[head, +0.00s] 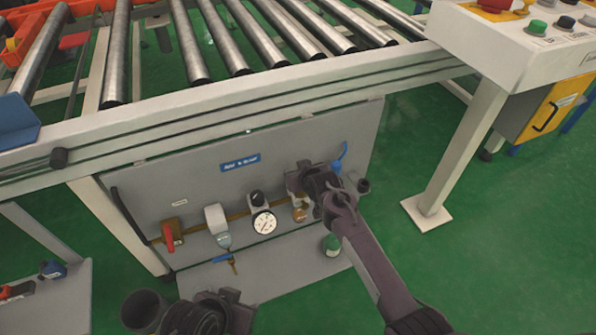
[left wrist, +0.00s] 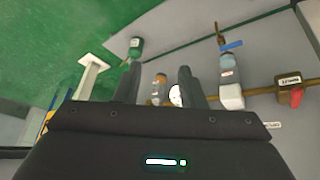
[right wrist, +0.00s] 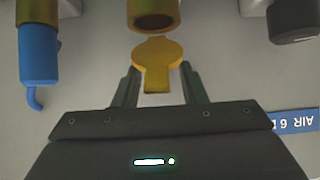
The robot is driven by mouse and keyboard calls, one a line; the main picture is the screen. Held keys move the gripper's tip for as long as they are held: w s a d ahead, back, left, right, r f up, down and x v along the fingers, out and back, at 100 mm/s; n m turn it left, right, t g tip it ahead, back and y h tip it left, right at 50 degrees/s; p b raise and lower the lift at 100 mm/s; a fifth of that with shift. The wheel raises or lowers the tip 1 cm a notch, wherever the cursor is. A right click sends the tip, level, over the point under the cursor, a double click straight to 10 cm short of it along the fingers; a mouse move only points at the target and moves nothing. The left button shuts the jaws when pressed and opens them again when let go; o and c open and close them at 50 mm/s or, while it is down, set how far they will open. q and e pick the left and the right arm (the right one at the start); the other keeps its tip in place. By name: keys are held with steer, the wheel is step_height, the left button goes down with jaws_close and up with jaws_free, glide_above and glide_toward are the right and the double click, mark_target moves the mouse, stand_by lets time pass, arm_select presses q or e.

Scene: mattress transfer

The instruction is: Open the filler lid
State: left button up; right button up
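The yellow filler lid (right wrist: 157,60), a round disc with a tab, shows in the right wrist view, which looks upside down. It lies beside the dark open mouth of a gold cylinder (right wrist: 153,14) and appears swung up off it. My right gripper (right wrist: 158,82) is open, with one finger on each side of the tab and visible gaps. In the head view my right gripper (head: 300,181) is at the panel and covers the lid. My left gripper (head: 236,305) is low at the bottom edge. In the left wrist view its fingers (left wrist: 158,80) are apart and empty.
The grey panel (head: 190,180) carries a red valve (head: 170,237), a gauge (head: 264,223) and an amber bowl (head: 299,212). A blue hook (head: 340,158) is right of my right gripper. A green bottle (head: 331,245) stands below. The roller conveyor's rail (head: 240,112) runs above.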

steer(key=shift+r, duration=0.1)
